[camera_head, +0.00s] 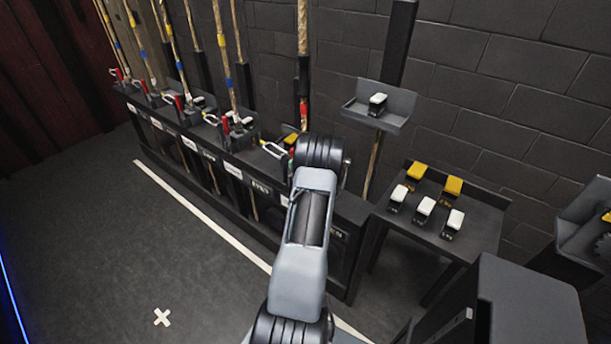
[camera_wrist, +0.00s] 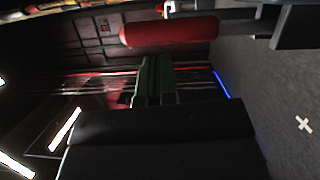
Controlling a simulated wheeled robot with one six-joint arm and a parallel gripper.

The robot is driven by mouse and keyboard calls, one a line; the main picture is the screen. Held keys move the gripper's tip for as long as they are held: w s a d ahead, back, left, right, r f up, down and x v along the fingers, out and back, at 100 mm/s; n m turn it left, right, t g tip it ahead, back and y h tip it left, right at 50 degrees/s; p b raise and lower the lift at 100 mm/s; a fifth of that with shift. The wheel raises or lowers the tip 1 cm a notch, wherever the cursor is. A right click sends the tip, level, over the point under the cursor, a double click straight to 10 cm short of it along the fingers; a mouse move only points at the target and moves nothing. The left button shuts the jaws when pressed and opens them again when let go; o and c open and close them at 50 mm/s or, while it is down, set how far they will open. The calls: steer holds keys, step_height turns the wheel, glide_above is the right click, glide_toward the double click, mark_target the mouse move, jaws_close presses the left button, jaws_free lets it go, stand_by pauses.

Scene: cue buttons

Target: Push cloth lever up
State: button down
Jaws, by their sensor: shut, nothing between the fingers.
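Several red-handled levers stand in a row along a dark rail (camera_head: 200,150) in the head view, each beside a rope. The labels on the rail are too small to tell surely which one is the cloth lever. A red lever handle (camera_wrist: 170,32) shows large in the wrist view, across the top of the picture. My gripper (camera_wrist: 153,70) is shut and empty, with its dark fingertips close to this handle. I cannot tell whether they touch. In the head view my arm hides the gripper and the rail's nearer end.
A side table (camera_head: 470,215) with several white and yellow cue buttons stands at the right. A small wall shelf (camera_head: 396,103) holds one white-topped button. A dark box (camera_head: 530,305) is at the lower right. The floor (camera_head: 90,240) at left is clear, marked with a white cross (camera_head: 162,317).

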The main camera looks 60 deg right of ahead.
steer(key=a+v, duration=0.1)
steer(key=v, duration=1.1)
steer(key=shift+w+a+b, duration=0.15)
steer(key=shift+w+b, duration=0.1)
steer(key=shift+b, duration=0.05)
steer(key=shift+r, duration=0.1)
